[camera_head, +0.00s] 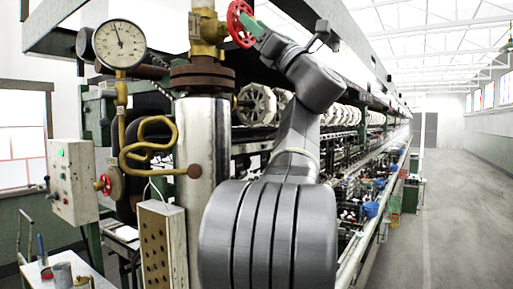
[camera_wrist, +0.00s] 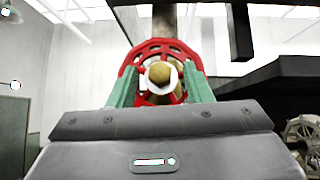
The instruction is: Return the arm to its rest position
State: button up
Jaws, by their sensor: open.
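My arm (camera_head: 297,130) reaches up from the bottom of the head view to a red handwheel (camera_head: 233,25) on a brass valve (camera_head: 203,30). My gripper (camera_head: 250,24) is at the wheel's right side. In the wrist view, the green fingers of my gripper (camera_wrist: 161,76) stand apart on both sides of the red handwheel (camera_wrist: 160,44). A brass nut with a pale ring shows at the wheel's middle, between the fingers. Whether the fingers touch the wheel rim cannot be told.
A pressure gauge (camera_head: 119,44), a curled yellow pipe (camera_head: 150,145) and a grey control box (camera_head: 73,180) stand left of the steel column (camera_head: 202,150). A long reeling machine runs back behind my arm. The aisle floor (camera_head: 450,220) at right is clear. A dark beam (camera_wrist: 240,30) is near the gripper.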

jog(key=s+d+f+m+t+h+b, duration=0.3)
jog(key=s+d+f+m, duration=0.3)
jog(key=f, duration=0.3)
jog(key=shift+s+d+t+b, duration=0.2)
jog(key=shift+d+t+b, duration=0.2)
jog(key=shift+t+b, duration=0.35)
